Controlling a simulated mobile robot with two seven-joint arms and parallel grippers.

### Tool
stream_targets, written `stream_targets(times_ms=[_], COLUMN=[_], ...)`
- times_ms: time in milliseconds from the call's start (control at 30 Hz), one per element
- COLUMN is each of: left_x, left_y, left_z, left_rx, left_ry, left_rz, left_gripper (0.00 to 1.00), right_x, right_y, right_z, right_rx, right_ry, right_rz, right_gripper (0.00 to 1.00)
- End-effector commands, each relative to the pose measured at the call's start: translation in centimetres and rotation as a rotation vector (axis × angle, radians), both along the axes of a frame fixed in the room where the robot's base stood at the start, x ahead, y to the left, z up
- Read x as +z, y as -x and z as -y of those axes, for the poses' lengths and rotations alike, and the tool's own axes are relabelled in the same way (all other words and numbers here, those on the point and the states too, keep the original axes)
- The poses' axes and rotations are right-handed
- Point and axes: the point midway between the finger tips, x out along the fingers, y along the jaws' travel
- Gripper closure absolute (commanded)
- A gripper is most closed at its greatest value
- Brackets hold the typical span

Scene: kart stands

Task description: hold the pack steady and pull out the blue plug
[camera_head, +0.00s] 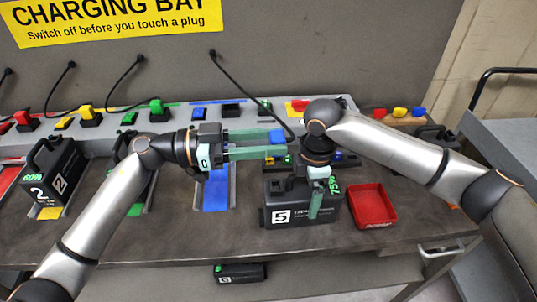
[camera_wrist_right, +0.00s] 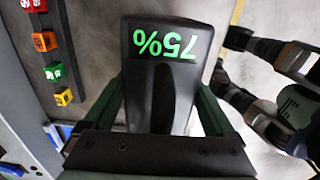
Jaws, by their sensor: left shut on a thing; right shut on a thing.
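The pack (camera_head: 300,212) is a black case marked 5 with a green 75% label, standing upright at the front of the bench. My right gripper (camera_head: 317,198) is shut on it from above. In the right wrist view the pack (camera_wrist_right: 160,85) sits between both fingers. My left gripper (camera_head: 277,143) reaches in from the left and is shut on the blue plug (camera_head: 277,136), just above and behind the pack. A black cable runs from the back wall to the plug. The right wrist hides part of the pack's rear, so I cannot tell if the plug is seated.
A red tray (camera_head: 371,205) lies just right of the pack. Another black pack (camera_head: 50,175) marked 2 stands at the left. Red, yellow and green plugs (camera_head: 87,115) line the back ledge. Bare bench (camera_head: 190,238) lies front left of the pack.

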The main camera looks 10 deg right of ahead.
Motion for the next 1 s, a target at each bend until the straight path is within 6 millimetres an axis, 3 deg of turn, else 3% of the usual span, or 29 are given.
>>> stream_targets(times_ms=[267,300,333,667,833,1000], left_x=[0.2,0.2,0.2,0.2,0.2,0.2], left_y=[0.0,0.0,0.0,0.0,0.0,0.0], left_z=[0.0,0.0,0.0,0.0,0.0,0.0], left_rx=[0.000,0.000,0.000,0.000,0.000,0.000], left_ry=[0.000,0.000,0.000,0.000,0.000,0.000], left_rz=[-0.001,-0.001,-0.001,-0.001,-0.001,-0.001], left_gripper=[1.00,1.00,1.00,1.00,1.00,1.00], right_x=[0.2,0.2,0.2,0.4,2.8,6.6], right_y=[0.0,0.0,0.0,0.0,0.0,-0.1], right_z=[-0.1,-0.1,-0.1,-0.1,-0.1,-0.1], right_rx=[0.003,0.003,0.003,0.002,0.002,0.003], right_ry=[-0.001,-0.001,-0.001,-0.001,-0.001,-0.003], right_rz=[0.001,0.001,0.001,0.001,0.004,0.005], right_gripper=[1.00,0.06,0.02,0.00,0.00,0.00])
